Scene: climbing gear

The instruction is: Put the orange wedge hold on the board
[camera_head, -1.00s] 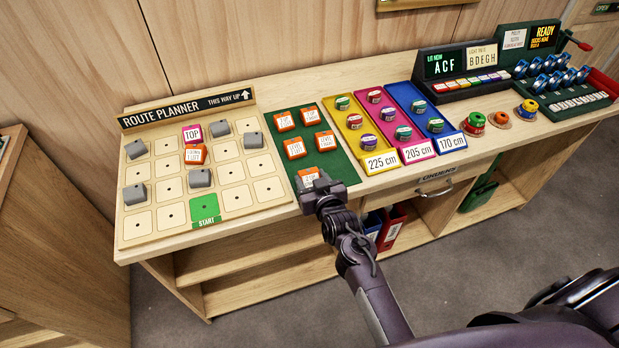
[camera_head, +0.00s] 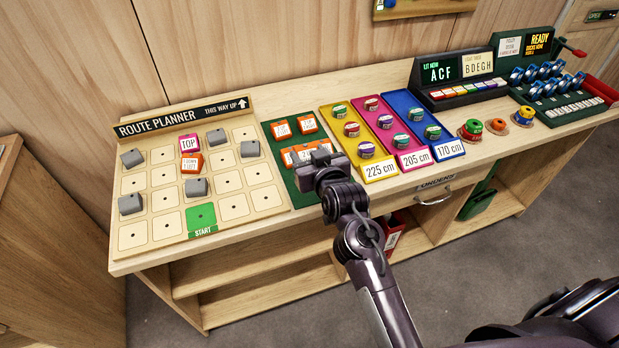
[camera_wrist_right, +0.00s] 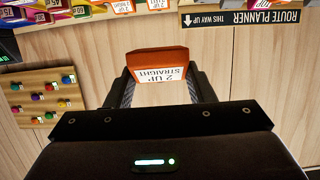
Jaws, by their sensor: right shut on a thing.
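The route planner board (camera_head: 236,205) lies flat on the left of the bench. It holds several grey blocks, a pink TOP block (camera_head: 190,144), an orange hold (camera_head: 192,163) just below it and a green START square (camera_head: 201,218). My right gripper (camera_head: 320,160) is above the dark green tray (camera_head: 306,199). In the right wrist view it is shut on an orange hold (camera_wrist_right: 158,68) lettered "2 UP STRAIGHT". In the head view the arm hides part of the tray and its orange holds (camera_head: 282,130). My left gripper is not in view.
Yellow, pink and blue trays (camera_head: 379,171) with round tins stand right of the green tray. A black sign (camera_head: 455,68) and a rack of blue clips (camera_head: 545,85) stand farther right. Several board cells are bare.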

